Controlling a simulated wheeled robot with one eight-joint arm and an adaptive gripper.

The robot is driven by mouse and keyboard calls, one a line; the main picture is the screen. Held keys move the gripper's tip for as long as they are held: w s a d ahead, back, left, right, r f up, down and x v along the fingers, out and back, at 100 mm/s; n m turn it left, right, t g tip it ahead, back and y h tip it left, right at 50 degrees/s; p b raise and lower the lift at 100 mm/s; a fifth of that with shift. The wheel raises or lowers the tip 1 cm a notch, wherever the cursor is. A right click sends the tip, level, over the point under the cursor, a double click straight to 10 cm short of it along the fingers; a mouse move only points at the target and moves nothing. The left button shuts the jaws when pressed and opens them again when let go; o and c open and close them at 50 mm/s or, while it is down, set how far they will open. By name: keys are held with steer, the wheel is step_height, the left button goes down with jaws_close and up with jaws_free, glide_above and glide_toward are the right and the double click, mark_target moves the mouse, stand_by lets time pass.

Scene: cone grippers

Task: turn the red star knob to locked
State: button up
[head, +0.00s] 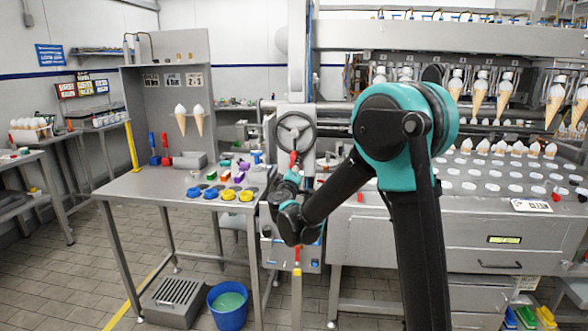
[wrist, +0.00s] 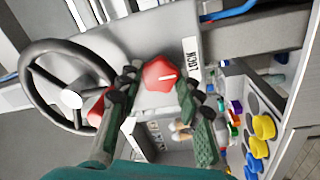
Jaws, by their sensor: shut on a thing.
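The red star knob (wrist: 159,75) is on a pale panel in the wrist view, between the two fingers of my gripper (wrist: 158,85). My gripper is shut on it, one finger at each side. A short white mark on the knob's face points right, towards a white label (wrist: 193,54) whose letters seem to begin with "LOCK". In the head view my gripper (head: 292,175) is just below a handwheel, and a bit of red (head: 293,158) shows at its tip. The knob's exact turn cannot be read there.
The dark handwheel (wrist: 66,85) stands close left of my gripper. A second red part (wrist: 98,106) is half hidden behind the left finger. A steel table (head: 140,190) with yellow and blue round pieces lies to the left. A blue bucket (head: 228,312) stands on the floor.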

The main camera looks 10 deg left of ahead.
stand_by(0.3)
steer(key=o, duration=1.1)
steer(key=shift+o, duration=0.2)
steer(key=s+f, duration=0.1)
steer(key=s, duration=1.1)
steer(key=shift+a, duration=0.2)
steer(key=shift+f, duration=0.1)
